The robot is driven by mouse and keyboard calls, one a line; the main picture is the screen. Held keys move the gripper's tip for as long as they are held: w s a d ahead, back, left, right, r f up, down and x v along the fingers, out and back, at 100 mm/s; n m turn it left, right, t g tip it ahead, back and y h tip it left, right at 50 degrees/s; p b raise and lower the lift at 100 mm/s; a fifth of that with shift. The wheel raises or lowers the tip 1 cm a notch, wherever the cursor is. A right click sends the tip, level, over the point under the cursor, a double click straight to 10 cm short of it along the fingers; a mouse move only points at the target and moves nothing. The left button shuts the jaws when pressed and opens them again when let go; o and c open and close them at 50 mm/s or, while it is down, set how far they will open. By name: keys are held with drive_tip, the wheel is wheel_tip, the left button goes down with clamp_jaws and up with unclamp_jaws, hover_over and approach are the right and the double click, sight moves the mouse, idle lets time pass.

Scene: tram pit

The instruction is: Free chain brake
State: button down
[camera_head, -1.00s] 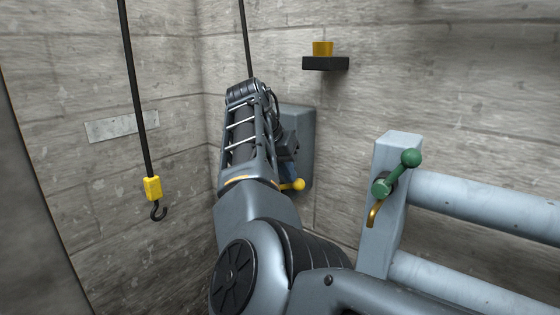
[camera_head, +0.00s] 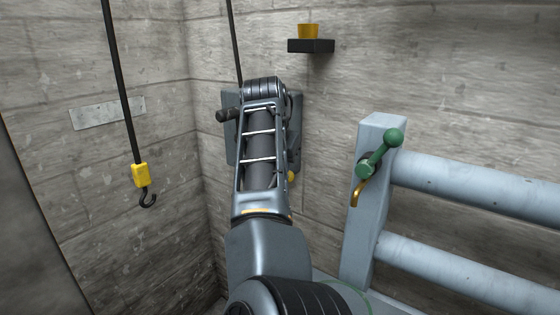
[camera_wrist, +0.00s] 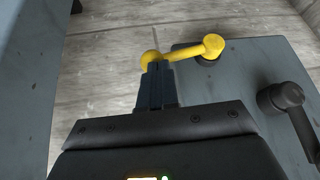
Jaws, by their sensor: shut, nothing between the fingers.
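The grey-blue wall box (camera_head: 231,150) is mounted on the concrete near the corner, mostly behind my arm. My gripper is hidden in the head view.
A green-handled lever (camera_head: 380,155) and a brass hook (camera_head: 357,194) are on the grey post (camera_head: 362,245) with pale pipe rails (camera_head: 480,190). A yellow-blocked hook (camera_head: 141,176) hangs at left. A black shelf (camera_head: 311,46) bears a yellow cup (camera_head: 308,31).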

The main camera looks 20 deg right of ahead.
wheel_tip(320, 180, down, 6)
drive_tip(key=s+d+m+t+y+b, duration=0.1)
drive_tip(key=t+y+b, duration=0.2)
drive_tip(key=t+b, duration=0.1)
drive_tip(key=shift+s+f+m+t, duration=0.15)
drive_tip(key=shift+m+t, duration=0.25)
drive_tip(key=shift+t, duration=0.1)
drive_tip(key=shift+f, duration=0.1)
